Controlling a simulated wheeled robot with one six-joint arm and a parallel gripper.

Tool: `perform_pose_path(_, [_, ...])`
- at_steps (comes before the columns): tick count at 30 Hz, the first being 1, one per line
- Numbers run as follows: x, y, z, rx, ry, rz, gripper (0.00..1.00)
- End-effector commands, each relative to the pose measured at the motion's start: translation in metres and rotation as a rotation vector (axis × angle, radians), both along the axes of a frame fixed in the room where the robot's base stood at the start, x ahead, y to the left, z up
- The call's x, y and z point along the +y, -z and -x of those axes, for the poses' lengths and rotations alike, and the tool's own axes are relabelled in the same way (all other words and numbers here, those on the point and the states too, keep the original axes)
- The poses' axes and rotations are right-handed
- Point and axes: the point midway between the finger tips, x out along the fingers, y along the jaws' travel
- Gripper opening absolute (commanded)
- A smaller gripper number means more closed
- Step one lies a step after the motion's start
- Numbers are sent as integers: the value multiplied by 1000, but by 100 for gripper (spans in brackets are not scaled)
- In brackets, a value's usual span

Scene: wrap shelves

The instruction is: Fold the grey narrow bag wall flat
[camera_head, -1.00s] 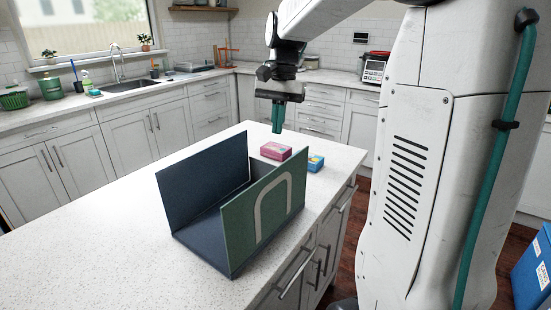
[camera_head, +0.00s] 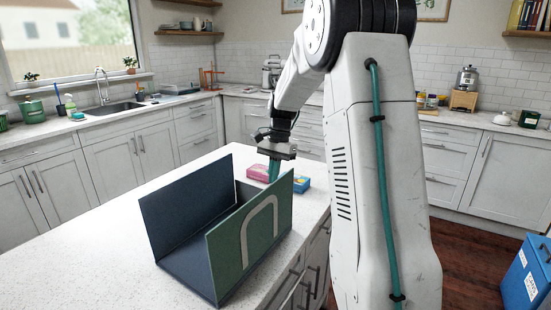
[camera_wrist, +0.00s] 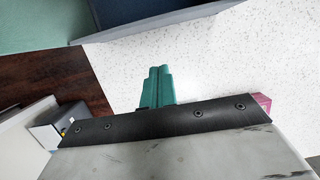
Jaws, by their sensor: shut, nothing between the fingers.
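The bag stands open on the white counter, with a tall navy wall (camera_head: 185,205) on the left and a green wall (camera_head: 235,245) with a pale arch-shaped handle on the right. The grey narrow wall (camera_head: 246,191) stands upright between them at the far end, mostly hidden by the green wall. My gripper (camera_head: 274,170) is shut and empty, its teal fingers pointing down just beyond that end. In the wrist view, the shut fingers (camera_wrist: 157,88) show over bare counter, apart from the bag panels along the top edge, including the green wall (camera_wrist: 30,25).
A pink box (camera_head: 258,172) and a blue-and-yellow box (camera_head: 301,184) lie on the counter (camera_head: 110,260) close to my gripper. The pink box also shows at the wrist view's right (camera_wrist: 262,103). The counter left of the bag is clear.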

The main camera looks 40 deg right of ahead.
Motion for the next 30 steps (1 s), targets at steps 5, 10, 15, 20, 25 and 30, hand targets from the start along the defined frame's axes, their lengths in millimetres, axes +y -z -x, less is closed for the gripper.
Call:
perform_pose_path(5, [25,2,7,-1,-3,1,0])
perform_pose_path(10, [37,2,11,0,0,0,0])
perform_pose_path(15, [39,2,12,0,1,0,0])
perform_pose_path(20, [39,2,12,0,1,0,0])
perform_pose_path(25, [38,2,13,-5,3,16,0])
perform_pose_path(30, [32,0,18,-26,16,89,0])
